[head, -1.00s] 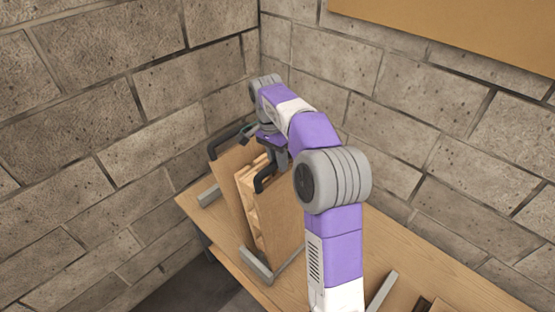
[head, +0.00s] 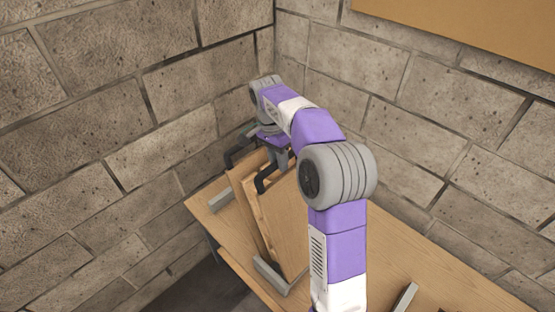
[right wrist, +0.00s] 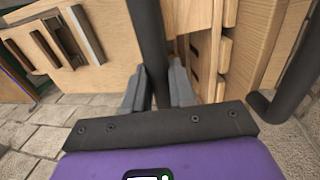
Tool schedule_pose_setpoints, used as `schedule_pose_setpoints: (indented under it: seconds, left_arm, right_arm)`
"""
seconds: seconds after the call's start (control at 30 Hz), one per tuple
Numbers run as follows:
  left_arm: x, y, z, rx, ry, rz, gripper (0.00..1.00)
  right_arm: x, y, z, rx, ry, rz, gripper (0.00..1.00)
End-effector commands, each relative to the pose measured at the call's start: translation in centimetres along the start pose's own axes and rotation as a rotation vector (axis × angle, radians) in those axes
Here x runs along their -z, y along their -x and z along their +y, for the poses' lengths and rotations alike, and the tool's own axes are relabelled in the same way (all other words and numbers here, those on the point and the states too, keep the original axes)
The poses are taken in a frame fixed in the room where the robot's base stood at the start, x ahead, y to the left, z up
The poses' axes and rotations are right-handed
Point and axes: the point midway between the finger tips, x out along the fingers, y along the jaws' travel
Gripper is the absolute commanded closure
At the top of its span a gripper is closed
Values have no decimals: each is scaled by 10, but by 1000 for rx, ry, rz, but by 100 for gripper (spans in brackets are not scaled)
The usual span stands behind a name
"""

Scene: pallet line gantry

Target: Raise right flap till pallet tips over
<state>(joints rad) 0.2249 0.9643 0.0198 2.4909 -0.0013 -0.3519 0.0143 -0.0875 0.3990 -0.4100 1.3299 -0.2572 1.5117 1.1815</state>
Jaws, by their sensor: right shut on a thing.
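The right flap (head: 286,222) is a tall wooden board with a black handle (head: 266,180), standing steeply and leaning left. My right gripper (head: 279,157) is at its top and shut on that handle; the bar also passes between the fingers (right wrist: 157,93) in the right wrist view. The slatted wooden pallet (head: 256,215) stands on edge between this flap and the left flap (head: 240,178), leaning left. In the right wrist view, pallet slats (right wrist: 222,55) show right of the held bar. The left flap has its own black handle (head: 236,150). My left gripper is out of view.
The flaps stand on a wooden table (head: 385,250) in a corner of block walls (head: 420,130). Grey brackets sit at the flap bases (head: 271,277) and at the table's far left (head: 221,199). My right arm covers the table's middle.

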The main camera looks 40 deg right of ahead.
Motion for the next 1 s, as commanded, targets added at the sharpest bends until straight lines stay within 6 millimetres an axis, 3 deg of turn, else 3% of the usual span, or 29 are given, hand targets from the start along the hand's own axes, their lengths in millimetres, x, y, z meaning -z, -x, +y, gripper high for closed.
schedule_pose_setpoints:
  seconds: [0.03, 0.1, 0.13, 0.3, 0.67, 1.0]
  left_arm:
    - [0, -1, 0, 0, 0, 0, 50]
    - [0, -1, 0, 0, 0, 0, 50]
    - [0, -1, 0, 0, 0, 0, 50]
    - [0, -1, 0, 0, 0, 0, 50]
    - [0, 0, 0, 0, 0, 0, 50]
    - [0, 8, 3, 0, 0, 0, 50]
  right_arm:
    - [2, -10, 4, -30, -7, -4, 100]
    - [2, -10, 4, -30, -7, -4, 100]
    - [2, -10, 4, -31, -7, -4, 73]
    - [1, -8, 3, -27, -5, -4, 50]
    - [0, 2, 2, -15, -1, -2, 50]
    - [1, 52, 2, -19, -3, -2, 50]
